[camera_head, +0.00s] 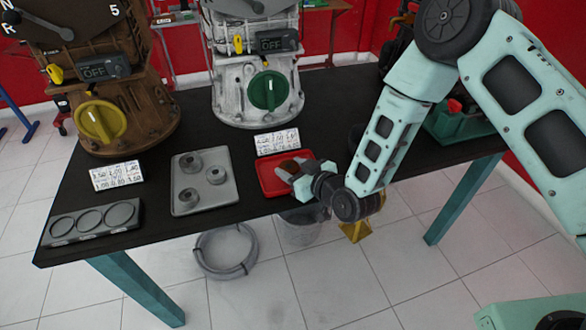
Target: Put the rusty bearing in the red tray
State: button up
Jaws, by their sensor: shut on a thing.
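The red tray (268,181) lies flat on the dark table (230,155), near its front edge and in front of the white engine trainer. My gripper (296,170) is over the tray's right side, low and close to it. It is shut on the rusty bearing (288,167), a small brown piece at the fingertips. The fingers and wrist hide part of the bearing and the tray's right part. I cannot tell whether the bearing touches the tray floor.
A grey tray (202,205) with several grey bearings is to the left. A ring holder (92,221) is at the front left. Brown (110,110) and white (256,90) engine trainers are at the back. A green bin (455,126) is to the right.

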jog(key=shift+f, duration=0.2)
jog(key=shift+f, duration=0.2)
jog(key=o, duration=1.1)
